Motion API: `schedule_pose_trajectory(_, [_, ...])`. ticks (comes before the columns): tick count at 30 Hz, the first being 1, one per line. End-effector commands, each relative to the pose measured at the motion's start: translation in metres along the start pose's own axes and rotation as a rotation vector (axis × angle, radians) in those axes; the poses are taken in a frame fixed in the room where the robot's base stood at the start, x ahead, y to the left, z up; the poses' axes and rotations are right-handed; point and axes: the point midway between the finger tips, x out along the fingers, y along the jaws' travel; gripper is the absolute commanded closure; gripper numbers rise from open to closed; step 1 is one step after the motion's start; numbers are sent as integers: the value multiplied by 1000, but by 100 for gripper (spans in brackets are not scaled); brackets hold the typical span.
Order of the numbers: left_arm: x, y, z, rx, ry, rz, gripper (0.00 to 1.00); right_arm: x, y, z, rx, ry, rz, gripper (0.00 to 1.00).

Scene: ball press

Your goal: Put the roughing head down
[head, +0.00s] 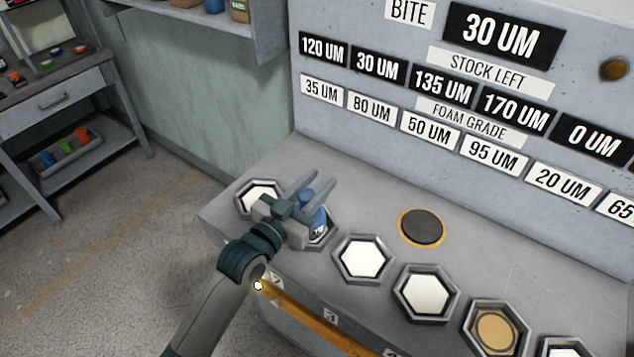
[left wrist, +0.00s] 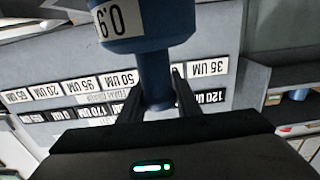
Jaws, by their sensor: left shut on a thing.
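My left gripper (head: 318,188) is shut on the blue roughing head, over the left end of the grey bench. The blue roughing head (head: 319,219) shows partly below the fingers. In the left wrist view the roughing head (left wrist: 147,45) is large, with a narrow neck between the fingers (left wrist: 158,95) and a white label on its wider part. Below it in the head view is a hexagonal socket (head: 325,238), mostly hidden by the gripper and head. I cannot tell whether the head touches it. My right gripper is not in view.
Several hexagonal sockets line the bench, including white-faced ones (head: 363,258) and (head: 425,293) and a tan-faced one (head: 495,330). A dark round pad with an orange ring (head: 421,228) lies behind them. A labelled panel (head: 440,85) rises at the back. The bench's front edge is close to my arm.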

Motion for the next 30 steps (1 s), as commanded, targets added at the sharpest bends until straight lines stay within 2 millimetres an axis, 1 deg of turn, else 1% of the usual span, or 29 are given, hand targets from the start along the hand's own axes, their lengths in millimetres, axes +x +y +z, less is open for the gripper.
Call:
schedule_pose_trajectory(1, [0,0,-3,1,6,0,100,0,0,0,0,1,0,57])
schedule_pose_trajectory(7, [0,0,0,0,5,0,100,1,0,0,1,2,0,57])
schedule_pose_trajectory(8, [0,0,3,0,-1,0,65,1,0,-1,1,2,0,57])
schedule_pose_trajectory(9, [0,0,3,-1,-1,0,56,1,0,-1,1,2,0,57])
schedule_pose_trajectory(10, [0,0,3,-1,-1,0,51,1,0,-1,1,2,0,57])
schedule_pose_trajectory(19, [0,0,2,-1,-1,0,51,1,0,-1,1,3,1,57])
schedule_pose_trajectory(22, [0,0,-1,-1,0,0,51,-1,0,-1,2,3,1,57])
schedule_pose_trajectory(26, [-10,0,2,-1,-2,-1,51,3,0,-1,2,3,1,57])
schedule_pose_trajectory(30, [-27,0,2,-1,-2,0,51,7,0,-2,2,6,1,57])
